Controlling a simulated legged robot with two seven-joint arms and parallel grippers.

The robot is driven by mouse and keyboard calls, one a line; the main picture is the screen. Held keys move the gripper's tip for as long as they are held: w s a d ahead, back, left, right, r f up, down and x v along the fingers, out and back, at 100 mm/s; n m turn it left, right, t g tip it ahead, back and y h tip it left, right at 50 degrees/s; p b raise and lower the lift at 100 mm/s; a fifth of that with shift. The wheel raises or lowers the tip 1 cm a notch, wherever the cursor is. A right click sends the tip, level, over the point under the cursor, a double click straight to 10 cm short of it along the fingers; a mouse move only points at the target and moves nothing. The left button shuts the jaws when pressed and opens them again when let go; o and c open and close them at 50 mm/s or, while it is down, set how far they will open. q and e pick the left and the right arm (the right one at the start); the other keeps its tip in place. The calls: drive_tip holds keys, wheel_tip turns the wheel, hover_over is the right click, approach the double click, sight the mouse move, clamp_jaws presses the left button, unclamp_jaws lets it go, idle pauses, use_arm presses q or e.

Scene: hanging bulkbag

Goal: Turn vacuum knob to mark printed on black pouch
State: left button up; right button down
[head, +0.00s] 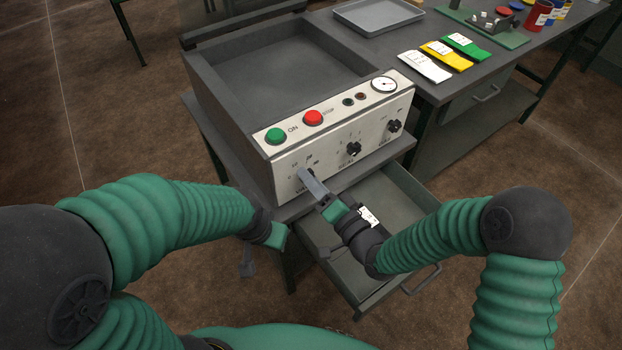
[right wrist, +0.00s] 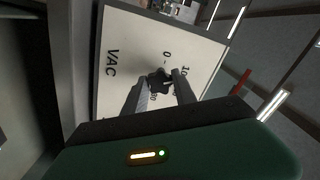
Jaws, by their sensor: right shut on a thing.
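The vacuum knob (right wrist: 160,79) is a small black knob on a white panel, with VAC and a scale with 0 and 100 printed beside it in the right wrist view. My right gripper (head: 308,180) reaches the left end of the machine's front panel (head: 330,153) in the head view and hides most of this knob. In the right wrist view its fingers (right wrist: 158,84) are shut on the knob from both sides. My left gripper (head: 264,245) hangs left of the open drawer, away from the panel; its fingers are unclear. I cannot make out a black pouch.
Two more black knobs (head: 354,149) (head: 394,126), a green button (head: 275,136), a red button (head: 313,118) and a gauge (head: 384,84) are on the machine. An open drawer (head: 404,197) lies below. White (head: 425,67), yellow (head: 446,55) and green (head: 466,46) pouches lie on the bench.

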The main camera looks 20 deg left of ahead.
drive_tip(key=shift+w+d, duration=0.1)
drive_tip(key=shift+w, duration=0.05)
drive_tip(key=c, duration=1.3)
unclamp_jaws()
drive_tip(key=o, duration=0.3)
drive_tip(key=shift+f, duration=0.1)
drive_tip(key=p+v, duration=0.6)
drive_tip(key=v, duration=1.1)
drive_tip(key=shift+f, duration=0.1)
